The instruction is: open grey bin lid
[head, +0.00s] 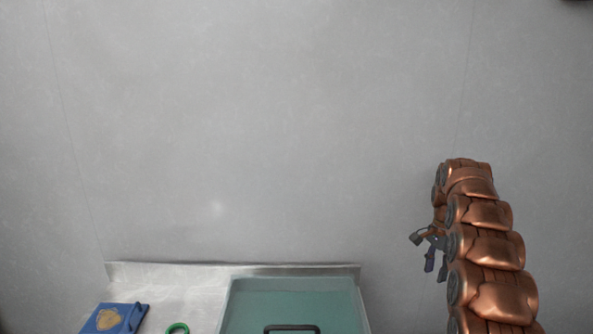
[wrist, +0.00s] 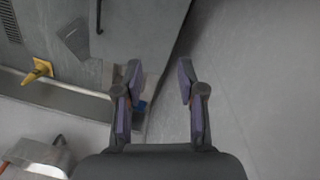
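I cannot single out a grey bin lid with certainty. In the head view a teal box (head: 255,300) with a dark handle (head: 291,328) stands at the bottom edge, cut off by the frame. In the wrist view a grey panel (wrist: 140,30) with a thin dark bar (wrist: 98,15) fills the top left; whether it is the bin is unclear. My gripper (head: 422,252) hangs in the air right of the counter, apart from the box. In the wrist view my gripper (wrist: 159,68) has its two fingers apart with nothing held between them.
A pale counter (head: 180,283) runs along the wall at bottom left. A blue object (head: 113,318) with a tan patch and a green ring (head: 177,328) lie on it. In the wrist view a yellow piece (wrist: 38,70) sits at left. The space right of the counter looks clear.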

